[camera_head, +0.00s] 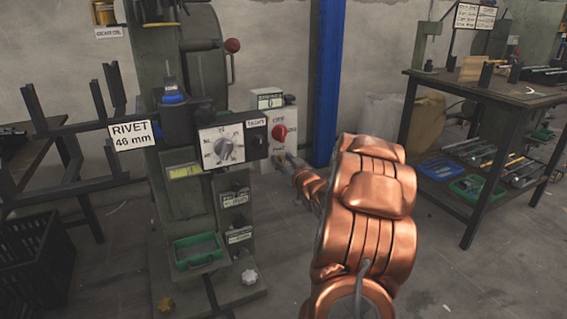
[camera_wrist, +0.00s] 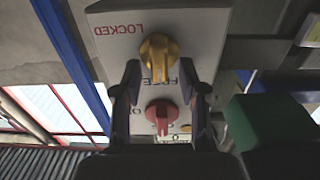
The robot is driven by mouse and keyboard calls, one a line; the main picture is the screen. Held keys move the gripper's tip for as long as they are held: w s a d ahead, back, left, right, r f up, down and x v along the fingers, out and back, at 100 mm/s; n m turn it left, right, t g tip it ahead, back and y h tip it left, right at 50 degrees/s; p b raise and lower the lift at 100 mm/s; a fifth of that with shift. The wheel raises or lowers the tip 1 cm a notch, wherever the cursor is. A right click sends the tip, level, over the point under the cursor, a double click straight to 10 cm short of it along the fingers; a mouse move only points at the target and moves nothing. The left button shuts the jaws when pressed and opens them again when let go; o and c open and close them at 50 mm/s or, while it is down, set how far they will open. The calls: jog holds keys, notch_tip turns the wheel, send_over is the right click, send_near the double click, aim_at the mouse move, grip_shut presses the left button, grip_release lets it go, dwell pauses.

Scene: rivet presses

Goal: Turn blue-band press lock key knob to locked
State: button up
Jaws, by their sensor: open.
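The yellow key knob (camera_wrist: 159,56) is on a light panel (camera_wrist: 205,30), seen upside down in the wrist view. Its grip bar runs nearly up and down, one end near a partly hidden word that looks like FREE. LOCKED is printed to its upper left. My gripper (camera_wrist: 161,82) is open, with one finger on each side of the knob's lower end; I cannot tell whether either touches. A red knob (camera_wrist: 163,117) sits below it between the fingers. In the head view, my gripper (camera_head: 286,161) reaches the control box (camera_head: 289,117), and the yellow knob is not visible.
The green press (camera_head: 200,80) has a white dial (camera_head: 222,146) and a blue collar (camera_head: 173,98). A blue post (camera_head: 327,80) stands behind my arm. A workbench (camera_head: 500,93) is at right, a black crate (camera_head: 32,262) at left. Open floor lies between.

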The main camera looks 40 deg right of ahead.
jog(key=shift+c, duration=0.4)
grip_shut()
jog(key=shift+r+m+p, duration=0.2)
jog(key=shift+m+p, duration=0.1)
jog(key=shift+p, duration=0.55)
jog(key=m+p, duration=0.1)
jog(key=p, duration=0.2)
jog(key=shift+d+r+m+p, duration=0.1)
jog(key=shift+r+m+p, duration=0.05)
jog(key=shift+m+p, duration=0.15)
jog(key=m+p, duration=0.4)
jog(key=f+m+p, duration=0.1)
jog(key=m+p, duration=0.3)
jog(key=p, duration=0.1)
jog(key=d+m+p, duration=0.1)
jog(key=m+p, duration=0.4)
jog(key=shift+s+d+f, duration=0.1)
jog(key=shift+s+f, duration=0.15)
jog(key=shift+f, duration=0.15)
jog(key=shift+f+m, duration=0.2)
jog(key=shift+m, duration=1.1)
